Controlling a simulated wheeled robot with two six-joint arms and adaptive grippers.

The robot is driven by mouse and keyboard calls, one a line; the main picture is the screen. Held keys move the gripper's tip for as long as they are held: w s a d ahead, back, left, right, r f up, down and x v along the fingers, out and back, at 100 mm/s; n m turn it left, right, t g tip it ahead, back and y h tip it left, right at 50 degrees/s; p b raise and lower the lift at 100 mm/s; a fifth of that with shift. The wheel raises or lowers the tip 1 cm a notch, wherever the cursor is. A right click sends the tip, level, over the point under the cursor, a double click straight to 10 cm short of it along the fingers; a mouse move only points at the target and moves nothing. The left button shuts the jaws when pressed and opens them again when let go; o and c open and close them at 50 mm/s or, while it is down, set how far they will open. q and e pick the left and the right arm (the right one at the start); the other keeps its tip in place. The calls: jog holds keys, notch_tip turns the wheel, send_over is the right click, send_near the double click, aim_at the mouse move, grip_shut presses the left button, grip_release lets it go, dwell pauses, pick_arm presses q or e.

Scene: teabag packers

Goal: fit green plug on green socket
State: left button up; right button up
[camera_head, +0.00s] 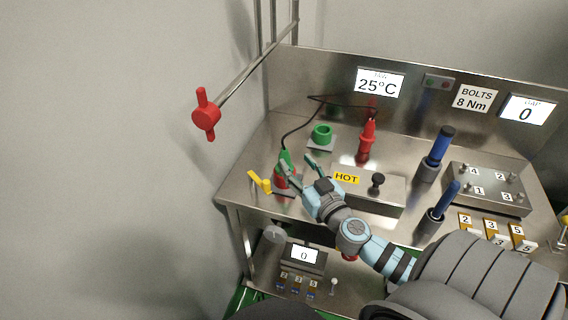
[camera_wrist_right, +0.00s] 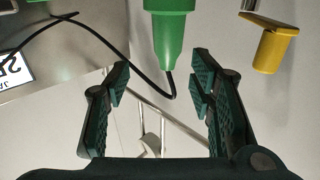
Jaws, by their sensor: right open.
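The green plug (camera_head: 285,158) stands upright on the red socket (camera_head: 280,181) at the table's left, with a black cable leaving its top. The green socket (camera_head: 321,132), a short green ring on a pale plate, stands farther back, with nothing in it. My right gripper (camera_head: 298,163) is open at the green plug. In the right wrist view, the green plug (camera_wrist_right: 168,30) hangs down from the top edge of the picture, between the spread fingers (camera_wrist_right: 162,75) and apart from both. My left gripper is out of view.
A red plug (camera_head: 367,139) stands behind the box marked HOT (camera_head: 378,200). A yellow lever (camera_head: 258,182) is left of the red socket and also shows in the right wrist view (camera_wrist_right: 271,47). Blue-handled tools (camera_head: 437,150) stand to the right. The cable (camera_head: 297,128) loops behind the green plug.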

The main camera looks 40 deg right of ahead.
aim_at(285, 153)
jog(key=w+p, duration=0.2)
jog(key=w, duration=0.4)
jog(key=shift+d, duration=0.1)
jog(key=shift+w, duration=0.15)
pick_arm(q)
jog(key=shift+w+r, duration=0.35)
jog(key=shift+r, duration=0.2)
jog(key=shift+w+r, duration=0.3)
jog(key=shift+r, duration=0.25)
pick_arm(e)
jog(key=shift+f, duration=0.1)
grip_shut()
